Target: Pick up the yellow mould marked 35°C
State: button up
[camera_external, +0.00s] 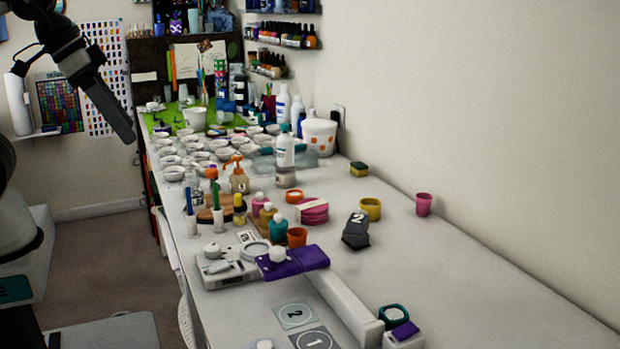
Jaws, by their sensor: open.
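A small round yellow mould (371,209) stands on the white table, right of centre and towards the wall. It looks like a short open cup. A 35°C mark cannot be read on it at this size. My gripper (122,128) hangs at the upper left, dark and pointing down, well away from the mould and touching nothing that I can see. Its fingers overlap in this view, and nothing shows between them.
Bottles and several white bowls crowd the far end.

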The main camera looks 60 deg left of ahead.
jog(key=w+r+b, duration=0.2)
jog(key=w, duration=1)
jog(key=t+b, duration=0.1)
jog(key=b, duration=0.1)
send_over(370, 210)
jog(key=s+a, duration=0.2)
jog(key=s, duration=0.1)
notch_tip(370, 210, down, 26)
jog(key=shift+a+x, duration=0.15)
jog(key=shift+x, duration=1.4)
jog(key=shift+a+x, duration=0.1)
jog(key=shift+x, duration=1.45)
jog(key=shift+c, duration=0.2)
jog(key=c, duration=1.1)
